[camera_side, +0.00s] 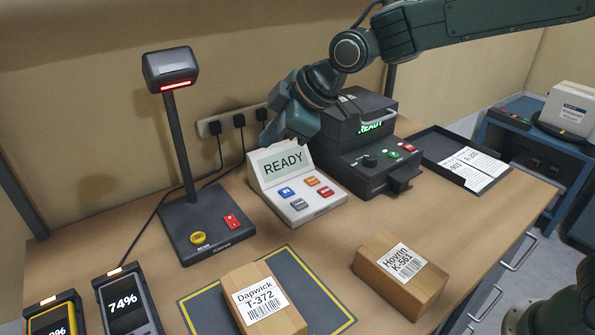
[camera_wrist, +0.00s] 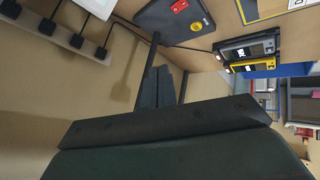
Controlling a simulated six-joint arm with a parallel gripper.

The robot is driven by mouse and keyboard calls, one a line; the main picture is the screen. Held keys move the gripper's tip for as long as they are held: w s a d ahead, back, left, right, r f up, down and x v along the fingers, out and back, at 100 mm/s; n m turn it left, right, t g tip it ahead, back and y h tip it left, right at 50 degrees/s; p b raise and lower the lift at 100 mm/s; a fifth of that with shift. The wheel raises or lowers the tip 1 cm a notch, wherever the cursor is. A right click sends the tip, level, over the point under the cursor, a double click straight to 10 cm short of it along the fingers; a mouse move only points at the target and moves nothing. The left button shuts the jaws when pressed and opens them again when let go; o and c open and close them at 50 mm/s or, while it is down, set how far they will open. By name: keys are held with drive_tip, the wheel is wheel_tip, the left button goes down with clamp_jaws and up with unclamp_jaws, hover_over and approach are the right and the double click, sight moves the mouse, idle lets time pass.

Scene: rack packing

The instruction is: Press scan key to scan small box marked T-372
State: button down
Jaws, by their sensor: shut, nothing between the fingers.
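The small box marked Dapwick T-372 (camera_side: 262,300) lies label up on a dark mat with a yellow border (camera_side: 318,290). A scanner stand (camera_side: 180,150) rises behind it, its head showing a red light strip. Its base carries a round yellow key (camera_side: 198,238) beside the word SCAN and a red switch (camera_side: 232,221). In the wrist view the yellow key (camera_wrist: 196,26) shows near the top. My gripper (camera_side: 270,137) is shut and empty, raised above the white READY terminal, up and right of the yellow key and apart from it. Its dark fingers (camera_wrist: 163,85) also show in the wrist view.
A white terminal reading READY (camera_side: 295,185) and a dark printer (camera_side: 365,150) stand right of the scanner. A second box, Hovrin K-561 (camera_side: 400,275), lies at right. Two handheld devices (camera_side: 128,300) stand front left. A paper tray (camera_side: 465,160) lies beyond the printer.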

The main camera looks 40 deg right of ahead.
sight(203, 237)
drive_tip(key=w+a+f+n+y, duration=0.1)
drive_tip(key=w+a+f+n, duration=0.1)
drive_tip(key=a, duration=0.5)
drive_tip(key=w+a+f+n+y, duration=0.1)
drive_tip(key=w+a+f+n, duration=0.2)
drive_tip(key=a+f, duration=0.4)
drive_tip(key=shift+w+f, duration=0.3)
drive_tip(key=shift+w, duration=0.45)
drive_tip(key=shift+f, duration=0.1)
drive_tip(key=shift+f, duration=4.3)
drive_tip(key=shift+f, duration=0.85)
drive_tip(key=shift+r, duration=0.85)
